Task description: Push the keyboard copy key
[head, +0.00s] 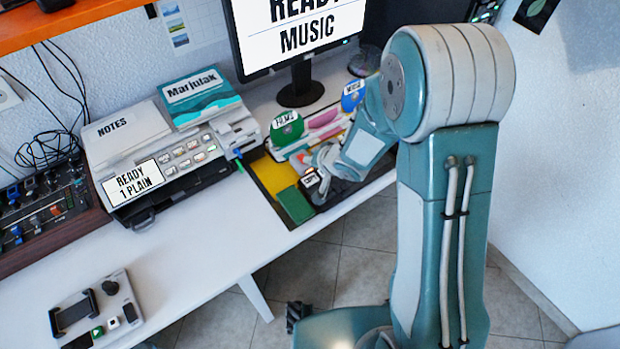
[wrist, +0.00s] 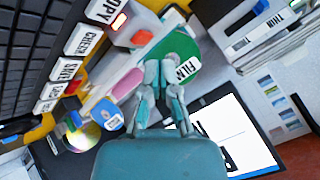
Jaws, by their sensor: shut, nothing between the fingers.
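The keyboard (wrist: 28,55) is dark with white labelled keys along its edge, at the left of the wrist view. The copy key (wrist: 103,9) is a white tab cut off by the top edge, so only part of its label shows. The check key (wrist: 90,38) and save key (wrist: 67,68) lie below it. My gripper (wrist: 162,66) is shut and empty, to the right of the keys and apart from them in the picture.
A green films disc (wrist: 184,58) lies behind my fingertips. A printer (head: 140,150) stands left, the monitor (head: 298,40) behind.

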